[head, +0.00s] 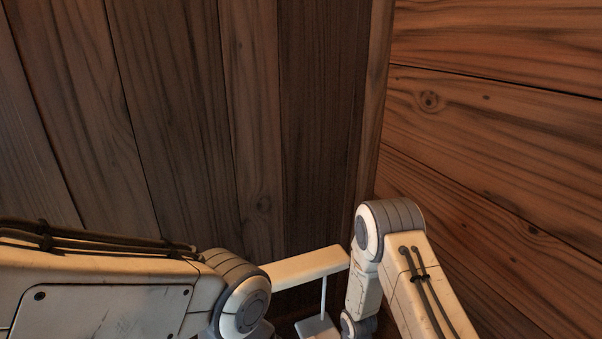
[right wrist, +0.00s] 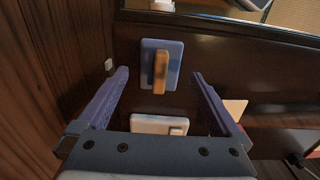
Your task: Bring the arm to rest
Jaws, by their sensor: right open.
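My right gripper (right wrist: 160,74) is open in the right wrist view, its two purple-grey fingers spread apart. Between them, beyond the tips, is a blue plate (right wrist: 174,54) with an upright orange-brown lever (right wrist: 160,73) on a dark panel. I cannot tell whether the fingers touch the plate; nothing is seen gripped. In the head view my left arm (head: 110,290) comes in from the left and my right arm (head: 405,275) stands bent at the lower right. Neither gripper shows in the head view.
A vertical plank wall (head: 200,110) and a horizontal plank wall (head: 490,130) meet in a corner close beyond the arms. A white switch plate (right wrist: 150,124) sits below the blue plate. A pale bar (head: 305,268) and a thin white post (head: 323,298) show between the arms.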

